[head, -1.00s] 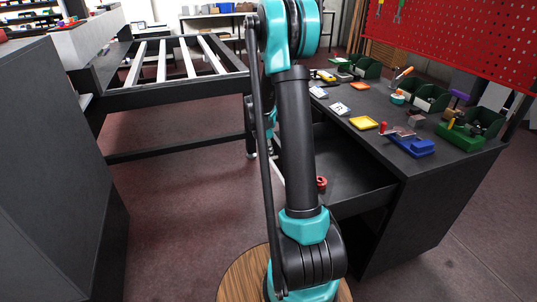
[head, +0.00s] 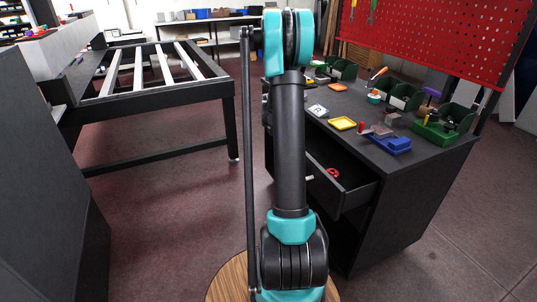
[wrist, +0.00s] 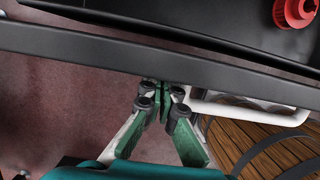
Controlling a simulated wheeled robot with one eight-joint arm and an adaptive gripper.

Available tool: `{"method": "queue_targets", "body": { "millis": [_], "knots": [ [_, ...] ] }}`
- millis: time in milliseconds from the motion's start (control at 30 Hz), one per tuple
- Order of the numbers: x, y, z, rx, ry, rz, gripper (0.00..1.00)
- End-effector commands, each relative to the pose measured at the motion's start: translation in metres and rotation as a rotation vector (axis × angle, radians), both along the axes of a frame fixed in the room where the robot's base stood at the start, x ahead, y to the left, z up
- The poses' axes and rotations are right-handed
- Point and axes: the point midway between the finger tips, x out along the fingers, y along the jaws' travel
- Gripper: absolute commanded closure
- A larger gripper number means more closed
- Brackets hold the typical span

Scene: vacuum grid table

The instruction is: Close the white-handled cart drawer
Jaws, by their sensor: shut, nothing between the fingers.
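The cart drawer (head: 352,197) is partly pulled out of the dark cart, with its inside showing in the head view. Its white handle (head: 309,178) is partly hidden behind my arm there. In the wrist view the dark drawer front (wrist: 90,46) crosses the picture, and the white handle (wrist: 245,111) sticks out to the right of my gripper. My gripper (wrist: 163,92) is shut and empty, its tips at the drawer front's lower edge in the picture, beside the handle and not around it. Contact cannot be told for sure. The head view does not show the gripper.
A red ribbed part (wrist: 292,12) lies in the drawer. The cart top (head: 405,165) holds a blue tray (head: 388,144), a yellow tray (head: 343,123) and several green bins. A dark frame table (head: 150,95) stands at left, with open floor (head: 165,220) between.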

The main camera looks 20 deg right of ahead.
Motion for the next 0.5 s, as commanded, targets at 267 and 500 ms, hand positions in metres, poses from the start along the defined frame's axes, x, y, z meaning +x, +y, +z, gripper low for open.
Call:
{"method": "queue_targets", "body": {
  "millis": [267, 500],
  "knots": [
    [0.002, -0.079, 0.0, -0.001, -0.001, -0.006, 1.0],
    [0.005, -0.13, 0.0, -0.001, -0.001, -0.003, 1.0]
  ]
}}
